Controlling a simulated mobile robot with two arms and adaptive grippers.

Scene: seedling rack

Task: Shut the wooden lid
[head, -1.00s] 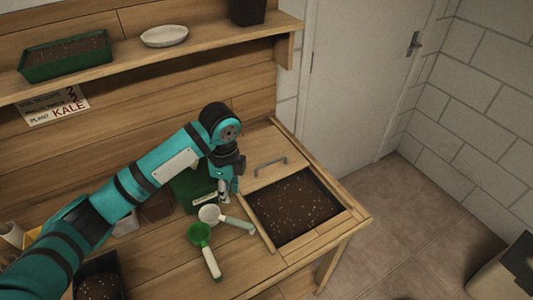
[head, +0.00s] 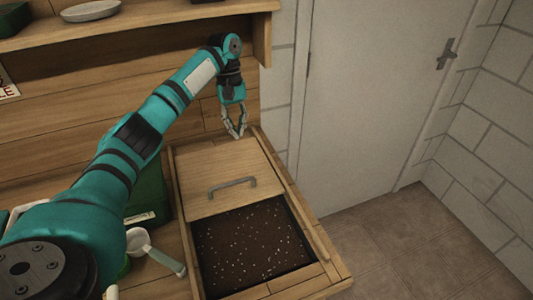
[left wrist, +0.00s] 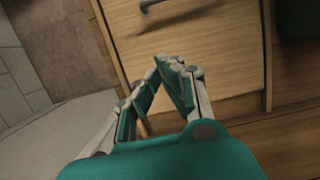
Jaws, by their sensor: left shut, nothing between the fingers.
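The wooden lid (head: 215,165) is a flat panel with a grey bar handle (head: 232,185). It covers the back part of the soil bin (head: 313,235); dark speckled soil (head: 250,245) shows in the open front part. The lid also shows in the left wrist view (left wrist: 200,50), with its handle (left wrist: 150,4) at the top edge. My left gripper (head: 238,133) is shut and empty at the lid's far edge, fingers pointing down. In the left wrist view the fingertips (left wrist: 170,62) meet over the lid; whether they touch it I cannot tell. My right gripper is not in view.
A white scoop (head: 150,247) lies left of the bin, next to a dark green box (head: 149,195). A wooden shelf (head: 180,12) with a pale dish (head: 90,11) is above. A closed door (head: 365,90) and open floor are to the right.

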